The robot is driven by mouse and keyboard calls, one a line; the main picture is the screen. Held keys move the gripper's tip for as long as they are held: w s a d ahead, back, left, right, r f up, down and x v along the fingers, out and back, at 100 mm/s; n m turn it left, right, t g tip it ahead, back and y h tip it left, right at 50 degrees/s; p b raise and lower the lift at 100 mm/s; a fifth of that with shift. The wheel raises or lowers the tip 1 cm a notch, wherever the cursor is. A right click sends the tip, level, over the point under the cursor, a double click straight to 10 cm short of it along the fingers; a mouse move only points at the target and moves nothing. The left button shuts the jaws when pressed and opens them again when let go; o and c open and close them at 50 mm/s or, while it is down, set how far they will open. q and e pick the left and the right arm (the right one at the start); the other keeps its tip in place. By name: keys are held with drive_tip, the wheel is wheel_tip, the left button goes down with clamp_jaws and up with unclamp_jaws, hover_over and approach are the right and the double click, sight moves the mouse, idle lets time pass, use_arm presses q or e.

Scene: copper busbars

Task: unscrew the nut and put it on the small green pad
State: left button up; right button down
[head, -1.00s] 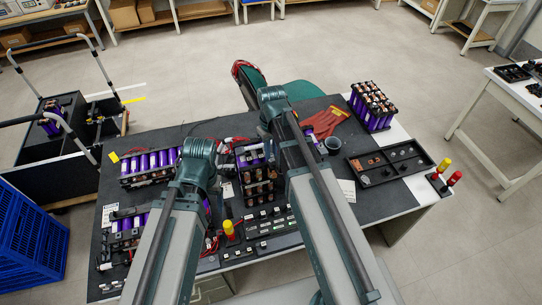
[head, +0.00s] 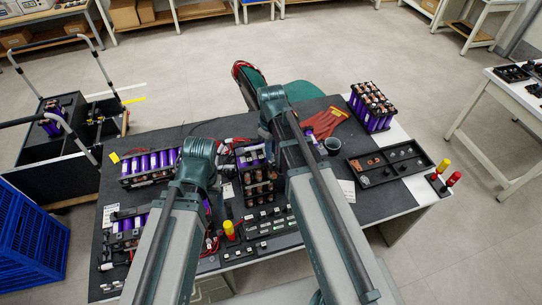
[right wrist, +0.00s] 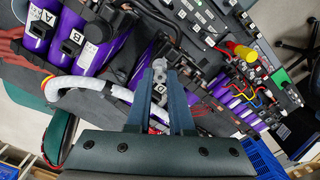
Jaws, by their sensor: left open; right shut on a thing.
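In the right wrist view my right gripper (right wrist: 159,90) is shut on a small grey metal piece, which looks like the nut (right wrist: 158,75). The fingers hide part of it, and I cannot tell whether it is still on its stud. Purple cells and busbars lie just beyond the fingertips. A small green pad (right wrist: 280,76) shows at the right of this view, beside a yellow-topped post, apart from the gripper. In the head view both grippers are hidden behind my own wrists, the left over the left-middle of the bench and the right near its far edge.
A white cable (right wrist: 85,88) runs close to my right gripper.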

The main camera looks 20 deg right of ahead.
drive_tip(key=shift+r, duration=0.3)
wheel_tip(320, 180, up, 4)
drive_tip(key=p, duration=0.4)
idle(0.3)
drive_tip(key=shift+s+f, duration=0.1)
